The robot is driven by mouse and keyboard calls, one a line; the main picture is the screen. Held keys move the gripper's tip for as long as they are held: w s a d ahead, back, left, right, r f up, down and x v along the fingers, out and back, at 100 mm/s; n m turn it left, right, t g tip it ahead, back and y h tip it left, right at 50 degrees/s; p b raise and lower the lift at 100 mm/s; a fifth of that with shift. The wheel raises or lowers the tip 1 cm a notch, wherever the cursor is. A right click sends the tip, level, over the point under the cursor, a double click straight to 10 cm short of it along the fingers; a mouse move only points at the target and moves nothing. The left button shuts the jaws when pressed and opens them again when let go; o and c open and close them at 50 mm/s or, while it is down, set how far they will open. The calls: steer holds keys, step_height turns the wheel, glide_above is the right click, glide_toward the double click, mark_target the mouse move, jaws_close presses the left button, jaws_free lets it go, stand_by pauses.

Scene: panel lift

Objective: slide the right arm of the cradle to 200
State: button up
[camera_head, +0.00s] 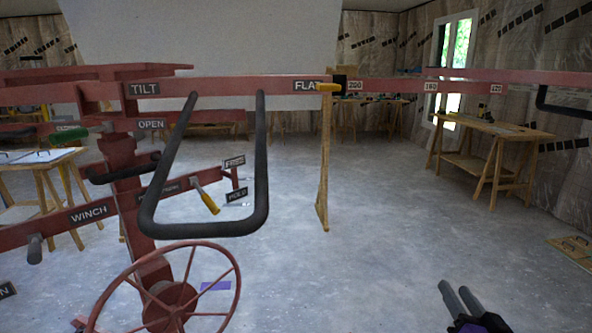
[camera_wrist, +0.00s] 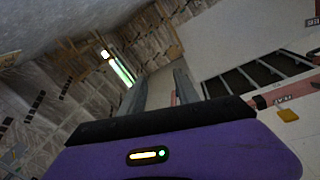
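The red cradle beam (camera_head: 410,87) crosses the upper part of the head view, with number plates; the one reading 200 (camera_head: 355,85) is beside a dark collar, and two smaller plates, the outermost seemingly 120 (camera_head: 496,89), are farther right. The right arm of the cradle (camera_head: 545,77) extends past the beam's end to the picture's edge, with a black bent bar (camera_head: 565,108) hanging from it. A yellow knob (camera_head: 328,87) is near the FLAT plate. My gripper (camera_head: 455,287) is low on the right, well below the beam, touching nothing. In the wrist view its fingers (camera_wrist: 158,82) are apart and empty.
The red lift has a handwheel (camera_head: 170,300), a large black U-shaped bar (camera_head: 205,228), and TILT, OPEN and WINCH labels on the left. A wooden table (camera_head: 490,127) stands back right. A low wooden board (camera_head: 575,252) is at the right edge. The middle floor is clear.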

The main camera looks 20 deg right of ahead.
steer(key=s+a+f+n+y+p, duration=0.1)
steer(key=s+a+f, duration=0.1)
steer(key=s+a, duration=0.3)
steer(key=s+a+f+n+g+y+p, duration=0.1)
steer(key=s+a+f, duration=0.15)
steer(key=a, duration=0.55)
steer(key=s+a+f+n+y+p, duration=0.1)
steer(key=s+a+f, duration=0.1)
steer(key=s+a, duration=0.35)
steer(key=s+a+r+n+y+p, duration=0.1)
steer(key=s+a+r+n+y, duration=0.1)
steer(key=s+a, duration=0.4)
steer(key=s+a+r+n+y+p, duration=0.2)
steer(key=s+a+r, duration=0.3)
steer(key=s, duration=0.5)
steer(key=shift+s+a+n+g+y, duration=0.2)
steer(key=shift+a+n+g+y, duration=0.1)
steer(key=shift+a+n, duration=0.55)
